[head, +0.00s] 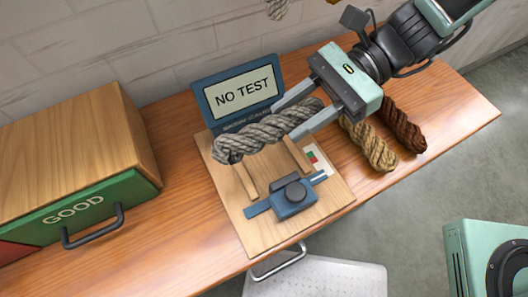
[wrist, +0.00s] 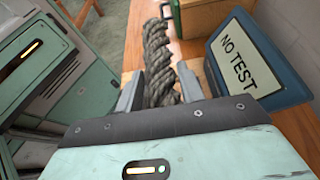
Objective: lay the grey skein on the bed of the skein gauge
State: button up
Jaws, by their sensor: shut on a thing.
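The grey skein (head: 268,131) is a twisted rope-like hank. My gripper (head: 305,112) is shut on it near its right end, and the skein points out to the left. It appears held above the skein gauge, a wooden board (head: 240,222) with two wooden rails, a blue clamp-like block with a dark knob (head: 295,194) and a blue display (head: 240,95) reading NO TEST. In the wrist view the grey skein (wrist: 158,65) stands between the two fingers, with the display (wrist: 240,65) to its right. The skein hides part of the bed.
A wooden box with a green drawer front (head: 95,215) marked GOOD stands at the left. A tan skein (head: 368,145) and a brown skein (head: 403,127) lie on the table right of the gauge. Another skein (head: 277,8) hangs at the wall. A white surface (head: 320,280) is below the front edge.

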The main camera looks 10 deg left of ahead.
notch_tip(320, 180, down, 10)
jog(key=shift+a+r+b, duration=0.1)
jog(key=shift+r+b, duration=0.05)
jog(key=shift+b, duration=0.25)
jog(key=o, duration=1)
